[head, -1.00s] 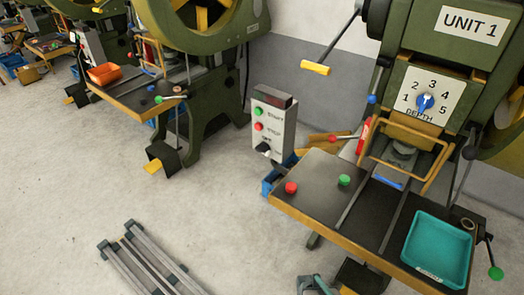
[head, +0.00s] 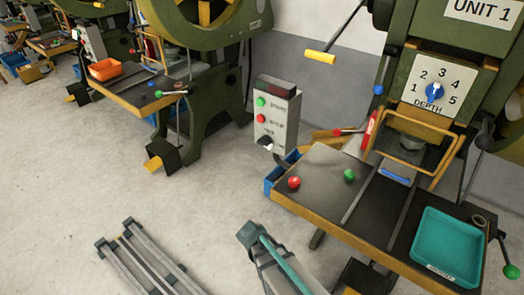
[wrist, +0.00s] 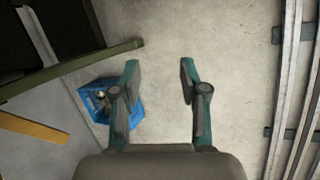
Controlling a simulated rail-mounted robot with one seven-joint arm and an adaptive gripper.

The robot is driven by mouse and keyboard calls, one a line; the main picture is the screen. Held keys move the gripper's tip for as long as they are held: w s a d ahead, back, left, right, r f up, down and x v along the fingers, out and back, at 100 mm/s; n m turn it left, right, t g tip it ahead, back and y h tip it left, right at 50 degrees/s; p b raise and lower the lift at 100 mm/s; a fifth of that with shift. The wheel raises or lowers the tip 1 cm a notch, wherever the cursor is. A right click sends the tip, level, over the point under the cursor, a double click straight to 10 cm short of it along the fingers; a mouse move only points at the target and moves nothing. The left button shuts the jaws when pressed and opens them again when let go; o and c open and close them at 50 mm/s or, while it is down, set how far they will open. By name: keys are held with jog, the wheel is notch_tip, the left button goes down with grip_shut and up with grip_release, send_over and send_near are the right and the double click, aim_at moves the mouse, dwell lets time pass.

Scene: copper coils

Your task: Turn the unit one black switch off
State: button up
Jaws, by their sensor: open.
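The unit one control box (head: 274,115) is a pale upright panel beside the press marked UNIT 1 (head: 484,10). It has a dark display on top, a green button (head: 260,102) and a red button (head: 260,118). The black switch (head: 265,142) sits at the bottom of its face; its exact setting is too small to tell. My gripper (wrist: 158,64) is open and empty in the wrist view, with its two teal-edged fingers apart over bare floor. My arm's end shows at the lower middle of the head view, below and apart from the box. The switch is not in the wrist view.
The press table (head: 325,175) with red and green buttons and a teal tray (head: 440,247) stands to the right of the box. A blue crate (wrist: 101,100) lies beyond my left finger. Metal rails (head: 150,262) run along the floor. Open floor lies left of the box.

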jog(key=w+a+r+n+t+h+b, duration=0.2)
jog(key=w+a+r+t, duration=0.5)
jog(key=w+r, duration=0.55)
jog(key=n+t+h, duration=0.1)
jog(key=t+h, duration=0.3)
jog(key=t, duration=0.2)
send_near(263, 145)
jog(key=p+x, duration=0.1)
jog(key=x, duration=0.8)
jog(key=shift+w+d+f, duration=0.1)
jog(key=shift+w+d, duration=0.05)
jog(key=shift+w, duration=0.25)
grip_shut()
